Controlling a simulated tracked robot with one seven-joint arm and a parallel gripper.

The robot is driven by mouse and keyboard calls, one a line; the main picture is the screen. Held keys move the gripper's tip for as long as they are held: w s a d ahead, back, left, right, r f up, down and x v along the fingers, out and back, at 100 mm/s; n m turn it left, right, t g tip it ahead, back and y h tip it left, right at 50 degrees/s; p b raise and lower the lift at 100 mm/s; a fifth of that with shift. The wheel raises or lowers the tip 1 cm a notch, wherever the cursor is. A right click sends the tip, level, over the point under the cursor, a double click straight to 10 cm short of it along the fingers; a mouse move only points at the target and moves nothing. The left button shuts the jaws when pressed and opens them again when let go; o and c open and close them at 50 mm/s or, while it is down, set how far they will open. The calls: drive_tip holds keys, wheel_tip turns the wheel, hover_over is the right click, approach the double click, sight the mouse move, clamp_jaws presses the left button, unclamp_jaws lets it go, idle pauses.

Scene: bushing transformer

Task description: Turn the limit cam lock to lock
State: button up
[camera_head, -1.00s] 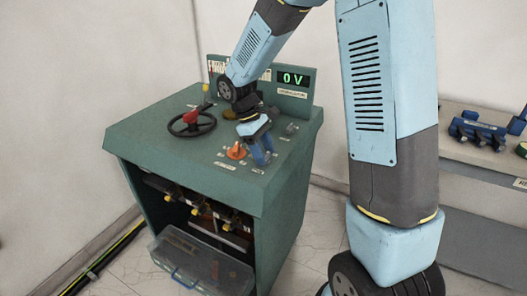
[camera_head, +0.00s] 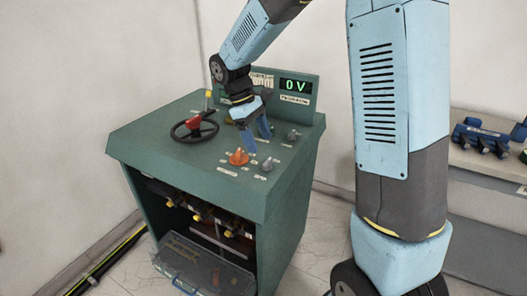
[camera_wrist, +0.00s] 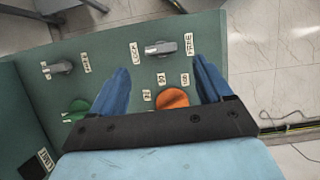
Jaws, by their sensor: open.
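The limit cam lock is a small grey knob (camera_wrist: 160,48) on the green cabinet top, with a LOCK label on its left and a FREE label on its right in the wrist view. Its bar lies along the line between the labels; which end points is unclear. In the head view it appears to be the front grey knob (camera_head: 268,164), right of the orange knob. My gripper (camera_wrist: 161,65) is open and empty, its two blue fingers spread wide. The grey knob lies just beyond the fingertips, untouched. In the head view my gripper (camera_head: 260,144) is above the panel, behind the front knobs.
The orange knob (camera_wrist: 172,98) sits between the fingers in the wrist view. A green knob (camera_wrist: 78,108) and another grey knob (camera_wrist: 60,68) are to the left. A red-handled wheel (camera_head: 194,127) and a display reading 0 V (camera_head: 296,86) are on the cabinet (camera_head: 150,145).

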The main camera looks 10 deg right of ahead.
drive_tip(key=v, duration=0.6)
drive_tip(key=shift+r, duration=0.4)
drive_tip(key=shift+a, duration=0.1)
drive_tip(key=s+d+r+m+t+y, duration=0.1)
drive_tip(key=s+d+r+m+t, duration=0.1)
drive_tip(key=s+d, duration=0.3)
drive_tip(key=s+d+r+m+t+y, duration=0.1)
drive_tip(key=s+d+r+m+t, duration=0.2)
drive_tip(key=s, duration=0.7)
drive_tip(key=s+d+r+m+t+y, duration=0.1)
drive_tip(key=s+d+r+m+t, duration=0.1)
drive_tip(key=s+d+m, duration=0.3)
drive_tip(key=shift+s+d+r+m+t+y, duration=0.35)
drive_tip(key=shift+s+d+t, duration=0.35)
drive_tip(key=shift+s+d, duration=0.7)
drive_tip(key=shift+s+a, duration=0.2)
drive_tip(key=shift+a, duration=0.05)
